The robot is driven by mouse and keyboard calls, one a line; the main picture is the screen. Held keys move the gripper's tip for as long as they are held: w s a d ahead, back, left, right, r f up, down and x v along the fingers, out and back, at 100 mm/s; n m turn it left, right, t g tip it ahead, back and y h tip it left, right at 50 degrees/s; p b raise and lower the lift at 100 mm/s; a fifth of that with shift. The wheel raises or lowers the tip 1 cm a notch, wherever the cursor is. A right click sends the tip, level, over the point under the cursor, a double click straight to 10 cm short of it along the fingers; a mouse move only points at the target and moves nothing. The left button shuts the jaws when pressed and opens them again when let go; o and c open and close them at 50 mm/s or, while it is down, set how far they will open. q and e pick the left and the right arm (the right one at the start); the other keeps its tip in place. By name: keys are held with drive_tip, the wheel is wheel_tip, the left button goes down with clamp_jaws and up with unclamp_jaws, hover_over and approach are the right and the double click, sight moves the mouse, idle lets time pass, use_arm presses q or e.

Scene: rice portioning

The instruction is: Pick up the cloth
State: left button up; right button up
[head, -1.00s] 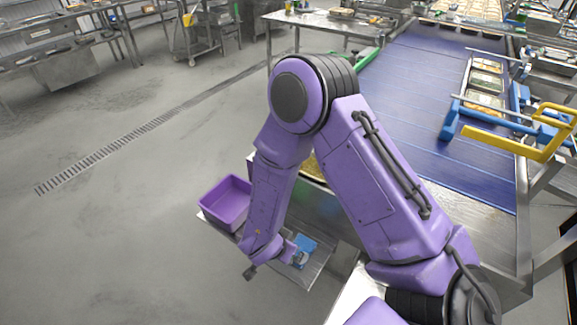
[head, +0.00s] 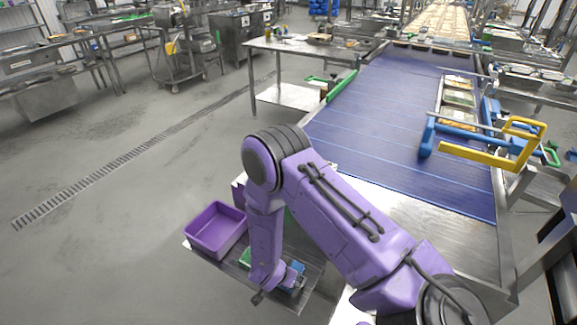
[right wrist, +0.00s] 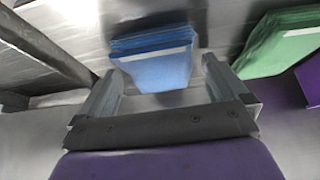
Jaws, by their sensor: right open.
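A folded blue cloth or stack of cloths (right wrist: 155,62) with a pale strip lies ahead of my right gripper (right wrist: 161,72) in the right wrist view. The gripper is open and empty, its two fingers at the left and right sides of the blue stack's near edge. I cannot tell whether they touch it. A green folded stack (right wrist: 280,42) lies to the right. In the head view the blue stack (head: 298,270) shows beside my right gripper on a metal surface, partly hidden. A bit of the green stack (head: 245,257) shows left of my forearm. My left gripper is out of view.
A purple bin (head: 216,229) stands on the metal shelf (head: 225,262) left of the cloths. A wide blue conveyor (head: 400,120) with a steel frame runs behind my right arm. A yellow handle (head: 515,140) sticks out at the right.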

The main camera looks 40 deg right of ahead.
drive_tip(key=shift+f, duration=0.1)
drive_tip(key=c, duration=1.1)
drive_tip(key=shift+o, duration=0.2)
drive_tip(key=shift+r, duration=0.35)
wheel_tip(320, 180, up, 3)
drive_tip(key=shift+w, duration=0.1)
drive_tip(key=s+r+p, duration=0.7)
drive_tip(key=s+r, duration=0.2)
drive_tip(key=s, duration=0.5)
drive_tip(key=shift+a+r, duration=0.25)
drive_tip(key=shift+a, duration=0.15)
